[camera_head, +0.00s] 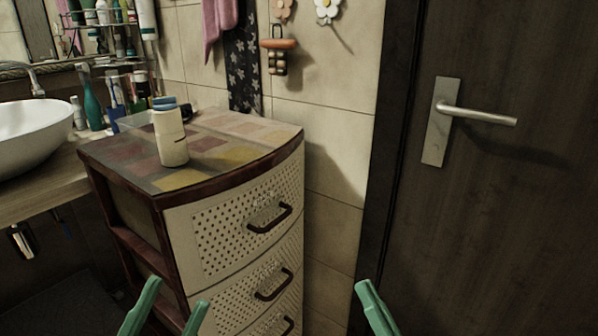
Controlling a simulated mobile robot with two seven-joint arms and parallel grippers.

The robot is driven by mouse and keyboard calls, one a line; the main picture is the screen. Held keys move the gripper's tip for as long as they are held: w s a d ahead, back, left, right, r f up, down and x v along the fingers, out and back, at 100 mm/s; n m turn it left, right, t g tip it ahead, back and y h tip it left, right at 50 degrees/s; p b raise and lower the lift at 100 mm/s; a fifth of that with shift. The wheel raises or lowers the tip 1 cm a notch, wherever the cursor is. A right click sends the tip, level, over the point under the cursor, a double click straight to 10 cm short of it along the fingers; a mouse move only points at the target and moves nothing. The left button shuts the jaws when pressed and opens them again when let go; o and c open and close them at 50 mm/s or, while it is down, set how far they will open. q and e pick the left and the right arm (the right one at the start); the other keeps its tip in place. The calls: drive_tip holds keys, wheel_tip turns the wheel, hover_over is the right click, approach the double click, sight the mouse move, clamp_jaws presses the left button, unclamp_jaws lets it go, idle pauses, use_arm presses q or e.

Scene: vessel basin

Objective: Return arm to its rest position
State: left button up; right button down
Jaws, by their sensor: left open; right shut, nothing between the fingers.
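My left gripper (178,292) is at the bottom left, in front of the drawer cabinet's lower left side. Its two green fingers are apart, with nothing visible between them. My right gripper (366,290) is at the bottom, right of the cabinet and in front of the wall and door frame. Its green fingers are together and hold nothing. Only the finger ends show for both grippers; the rest of both arms is out of view.
A drawer cabinet (229,232) with dark handles stands in the middle. A pale bottle (171,140) stands upright on its top. A white basin (30,137) and several bottles are at the left. A dark door (510,220) with a metal handle (480,115) fills the right.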

drive_tip(key=s+d+r+n+t+y+p, duration=0.1)
drive_tip(key=s+d+r+n+y+p, duration=0.2)
drive_tip(key=s+r+n, duration=0.65)
use_arm(q)
drive_tip(key=w+a+f+n+g+y+p, duration=0.3)
drive_tip(key=w+f+n+g+y+p, duration=0.2)
drive_tip(key=w+f+n+y+p, duration=0.6)
use_arm(e)
drive_tip(key=w+d+f+m+g+h+p, duration=0.25)
drive_tip(key=w+f+m+g+h, duration=0.25)
drive_tip(key=w+f+h, duration=0.3)
use_arm(q)
drive_tip(key=s+a+f+g+y+p, duration=0.1)
drive_tip(key=s+f+g+y+p, duration=0.1)
drive_tip(key=s+f+g+p, duration=0.6)
drive_tip(key=s+f+p, duration=0.1)
drive_tip(key=s+p, duration=0.1)
drive_tip(key=s, duration=0.3)
drive_tip(key=shift+f, duration=0.2)
use_arm(e)
drive_tip(key=s+d+f+m+g+h, duration=0.1)
drive_tip(key=s+f+m+g+h, duration=0.1)
drive_tip(key=s+f+g, duration=0.6)
wheel_tip(320, 180, down, 5)
drive_tip(key=shift+s+d+r+m+h, duration=0.1)
drive_tip(key=shift+s+d+m+h, duration=0.2)
drive_tip(key=shift+s+h, duration=0.5)
